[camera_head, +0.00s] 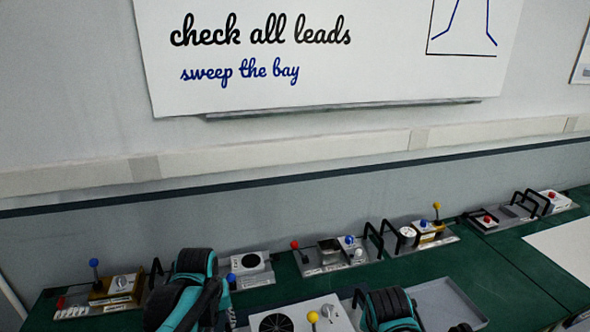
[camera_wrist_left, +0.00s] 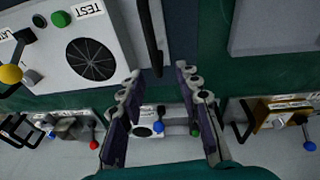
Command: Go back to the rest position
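My left gripper (camera_wrist_left: 158,72) is open in the left wrist view, its two fingers well apart with nothing held between them. A black handle (camera_wrist_left: 150,38) of the white TEST unit (camera_wrist_left: 88,48) runs down close to the fingertips; I cannot tell whether it reaches between them. In the head view my left gripper (camera_head: 190,288) shows as a teal and black shape over the bench, its fingertips unclear. My right arm's teal and black end (camera_head: 390,308) is at the bottom edge, right of the white unit (camera_head: 302,317); its fingers are hidden.
The green bench (camera_head: 515,262) carries a back row of modules with coloured knobs and black handles. A grey tray (camera_head: 450,300) lies at front right. The wall is behind.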

